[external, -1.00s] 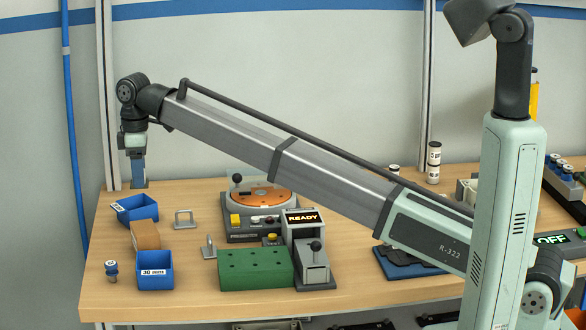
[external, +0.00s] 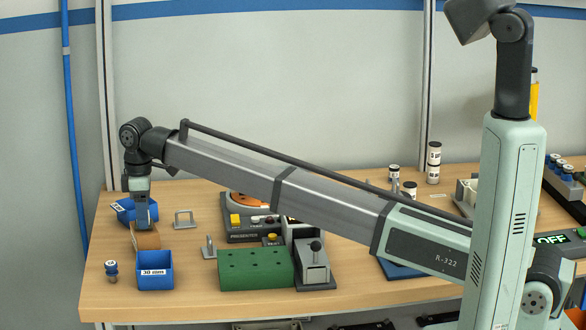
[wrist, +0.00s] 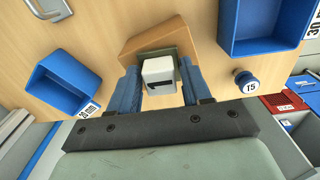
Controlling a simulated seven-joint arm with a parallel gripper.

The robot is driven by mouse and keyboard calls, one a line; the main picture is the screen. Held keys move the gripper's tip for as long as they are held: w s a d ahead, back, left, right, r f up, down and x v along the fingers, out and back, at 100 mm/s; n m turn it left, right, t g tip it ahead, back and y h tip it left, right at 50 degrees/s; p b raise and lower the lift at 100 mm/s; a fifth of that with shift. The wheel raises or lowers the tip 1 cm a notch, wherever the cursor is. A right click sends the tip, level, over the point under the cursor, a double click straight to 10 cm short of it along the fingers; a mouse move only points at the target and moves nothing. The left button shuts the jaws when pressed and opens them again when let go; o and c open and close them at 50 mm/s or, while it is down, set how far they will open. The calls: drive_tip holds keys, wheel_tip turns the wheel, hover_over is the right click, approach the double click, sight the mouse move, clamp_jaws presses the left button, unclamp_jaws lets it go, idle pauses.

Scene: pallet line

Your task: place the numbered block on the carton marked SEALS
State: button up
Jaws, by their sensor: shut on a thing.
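My gripper (external: 146,222) is low over the brown carton (external: 148,241) at the left of the table. In the wrist view its blue fingers (wrist: 161,78) are shut on a small pale block (wrist: 158,70) with a dark mark; no number is readable on it. The brown carton (wrist: 148,42) lies just beyond the fingertips in the wrist view, with a dark greenish patch between it and the block. I cannot tell whether the block touches the carton. No SEALS marking shows on the faces in view.
A blue bin (external: 155,277) marked 30 stands in front of the carton, another blue bin (external: 124,213) behind it. A blue-topped peg (external: 111,268) stands left of the front bin. Metal brackets (external: 184,218) and a green block (external: 254,268) lie to the right.

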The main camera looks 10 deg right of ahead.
drive_tip(key=shift+f, duration=0.1)
drive_tip(key=o, duration=1.1)
wheel_tip(320, 180, up, 12)
drive_tip(key=shift+r, duration=0.1)
drive_tip(key=shift+a, duration=0.1)
idle(0.3)
